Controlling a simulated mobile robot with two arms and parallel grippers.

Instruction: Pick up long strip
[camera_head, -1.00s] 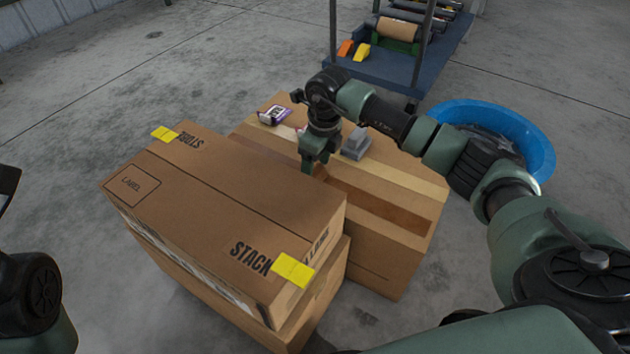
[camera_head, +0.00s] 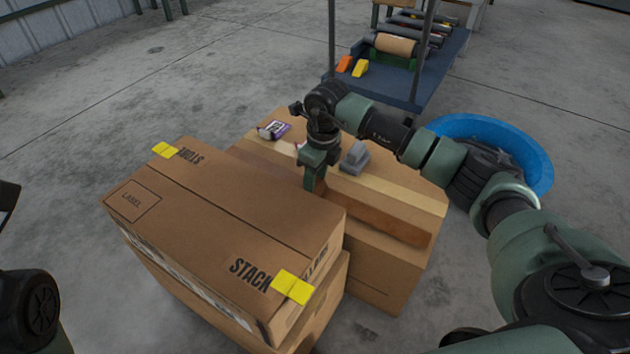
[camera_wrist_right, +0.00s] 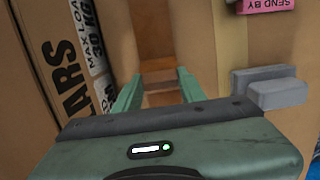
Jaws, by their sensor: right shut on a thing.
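The long strip (camera_head: 385,220) is a flat brown piece lying along the top of a cardboard box, beside a paler strip. My right gripper (camera_head: 314,186) points down at the strip's left part, close behind the upper stacked box. In the right wrist view the brown strip (camera_wrist_right: 154,40) runs away between the two green fingers (camera_wrist_right: 158,86), which are shut on it. The strip's near end is partly hidden by the gripper body. Of my left arm only a dark part shows at the left edge; its gripper is not seen.
A taller carton (camera_head: 220,215) with yellow tapes stands right in front of the strip. A grey block (camera_head: 354,158) and a purple-and-white packet (camera_head: 274,130) lie on the strip's box. A blue tub (camera_head: 540,165) and a blue cart (camera_head: 415,90) stand behind.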

